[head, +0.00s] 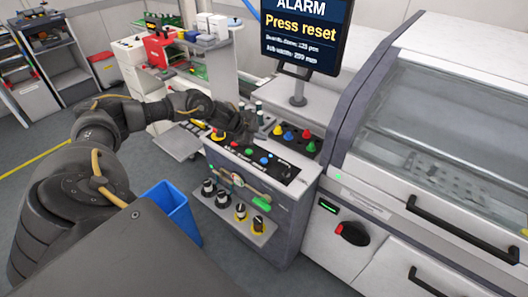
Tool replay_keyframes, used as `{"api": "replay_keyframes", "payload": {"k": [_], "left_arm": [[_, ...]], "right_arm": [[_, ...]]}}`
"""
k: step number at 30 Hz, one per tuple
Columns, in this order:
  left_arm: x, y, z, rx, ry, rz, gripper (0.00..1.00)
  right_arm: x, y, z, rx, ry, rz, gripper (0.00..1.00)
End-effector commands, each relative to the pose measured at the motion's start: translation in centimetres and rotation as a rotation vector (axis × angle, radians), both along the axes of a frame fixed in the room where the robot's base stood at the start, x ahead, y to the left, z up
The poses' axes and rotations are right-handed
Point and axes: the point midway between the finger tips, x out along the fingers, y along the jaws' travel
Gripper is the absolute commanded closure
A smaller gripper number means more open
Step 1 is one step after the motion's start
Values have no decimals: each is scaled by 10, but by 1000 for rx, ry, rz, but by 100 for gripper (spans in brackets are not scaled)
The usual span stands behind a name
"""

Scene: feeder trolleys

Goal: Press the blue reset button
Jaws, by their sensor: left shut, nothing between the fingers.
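A blue button (264,160) sits on the black front panel (290,178) of the grey cabinet, in a row with other coloured buttons. A second blue button (288,135) sits on the panel behind it; I cannot read which is labelled reset. My left gripper (247,139) is shut and empty, pointing down over the front panel, to the left of and behind the front blue button. Whether it touches the panel is unclear. My right gripper is out of view. The screen (305,35) reads "ALARM" and "Press reset".
Red, yellow and green buttons surround the blue ones. A shelf (225,212) with dark and yellow nozzles juts out below the panel. A blue bin (172,210) stands on the floor at left. The white machine (440,130) with black handles fills the right.

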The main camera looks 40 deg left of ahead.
Motion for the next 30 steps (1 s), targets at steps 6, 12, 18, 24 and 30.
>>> {"api": "replay_keyframes", "payload": {"k": [6,12,18,24,30], "left_arm": [[0,0,-6,0,0,0,100],[0,0,-24,0,-1,1,100],[0,0,-52,1,0,1,100],[0,0,-77,0,-1,1,100],[0,0,-88,0,0,0,100]], "right_arm": [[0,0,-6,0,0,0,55],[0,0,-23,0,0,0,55],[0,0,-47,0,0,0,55],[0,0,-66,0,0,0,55],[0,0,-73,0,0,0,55]]}}
